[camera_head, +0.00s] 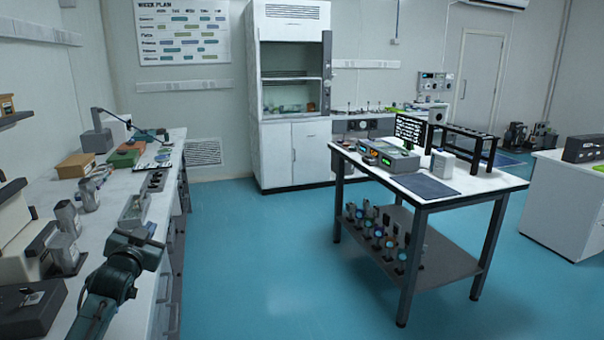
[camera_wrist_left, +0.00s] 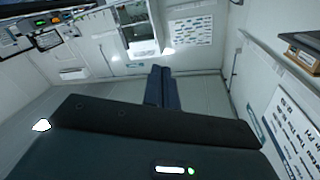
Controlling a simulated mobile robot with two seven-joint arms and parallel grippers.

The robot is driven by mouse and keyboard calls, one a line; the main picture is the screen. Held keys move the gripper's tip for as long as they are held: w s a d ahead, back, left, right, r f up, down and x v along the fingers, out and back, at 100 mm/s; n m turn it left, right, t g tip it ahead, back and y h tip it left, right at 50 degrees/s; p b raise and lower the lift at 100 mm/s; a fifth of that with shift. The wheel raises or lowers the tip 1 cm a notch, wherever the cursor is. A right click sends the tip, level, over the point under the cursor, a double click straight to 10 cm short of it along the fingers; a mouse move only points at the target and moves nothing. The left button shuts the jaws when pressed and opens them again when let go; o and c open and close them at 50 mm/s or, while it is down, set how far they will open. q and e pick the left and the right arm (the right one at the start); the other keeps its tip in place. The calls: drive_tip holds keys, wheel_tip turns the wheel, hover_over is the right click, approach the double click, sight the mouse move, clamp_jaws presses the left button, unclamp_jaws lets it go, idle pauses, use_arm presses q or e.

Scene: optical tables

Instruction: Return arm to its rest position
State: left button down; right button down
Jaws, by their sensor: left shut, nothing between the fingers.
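My left arm (camera_head: 115,275) rises from the bottom left in the head view, beside and partly in front of the left bench. Its dark wrist end is near the bench's front edge, and the fingertips are hard to make out there. In the left wrist view my left gripper (camera_wrist_left: 162,85) shows two dark blue fingers closed together with nothing between them. They point out into the room, with bare floor and wall beyond. My right arm and gripper are in neither view.
The left bench (camera_head: 165,180) holds glass bottles (camera_head: 68,217), a metal box (camera_head: 135,210) and a dark device (camera_head: 28,308) close to my left arm. Open blue floor (camera_head: 260,270) separates it from the instrument table (camera_head: 470,183). A fume hood (camera_head: 291,155) stands at the back.

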use_arm(q)
drive_tip(key=s+d+f+g+h, duration=0.1)
drive_tip(key=s+d+f+g, duration=0.1)
drive_tip(key=s+d+f, duration=0.55)
drive_tip(key=s+d+f+g+h, duration=0.2)
drive_tip(key=s+d+f, duration=0.2)
drive_tip(key=s+f, duration=0.6)
drive_tip(key=s+d+f+g, duration=0.1)
drive_tip(key=s+d+f, duration=0.2)
drive_tip(key=s, duration=0.4)
drive_tip(key=s+d+f+g+h, duration=0.1)
drive_tip(key=s+d+f, duration=0.2)
drive_tip(key=s, duration=0.4)
drive_tip(key=s+d+f+g+h, duration=0.1)
drive_tip(key=s+d+f, duration=0.2)
drive_tip(key=s, duration=0.5)
drive_tip(key=shift+d+f+n, duration=0.3)
drive_tip(key=shift+d+f, duration=0.1)
drive_tip(key=shift+d, duration=0.05)
